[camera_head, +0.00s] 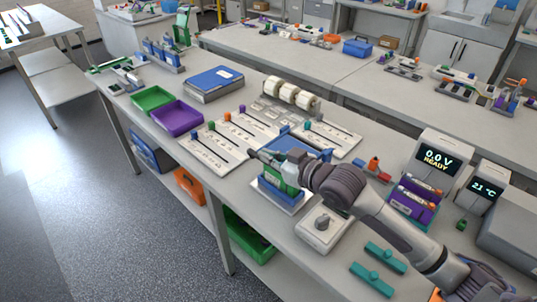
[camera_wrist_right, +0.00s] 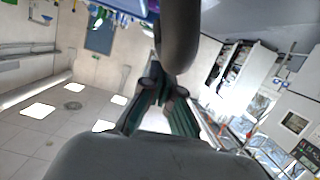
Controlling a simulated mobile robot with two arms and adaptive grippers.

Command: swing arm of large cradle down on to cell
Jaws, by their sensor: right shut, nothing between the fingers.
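My right gripper (camera_head: 260,156) reaches in from the lower right in the head view, its fingers closed and empty. It is above a blue fixture (camera_head: 292,143) that looks like the large cradle. A green block (camera_head: 284,181), possibly the cell, stands upright on a blue and white base (camera_head: 270,197) just below the gripper. My gripper and wrist cover part of the fixture, so its swing arm cannot be made out, nor whether I touch it. In the right wrist view the fingers (camera_wrist_right: 165,95) are together, with no cradle visible between them. My left gripper is not in view.
A white box with a knob (camera_head: 322,226) and teal blocks (camera_head: 378,266) stand near the front edge. A purple holder (camera_head: 412,208) is by the display reading 0.0 V READY (camera_head: 437,160). White slotted boards (camera_head: 208,150) and green and purple trays (camera_head: 177,118) lie left.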

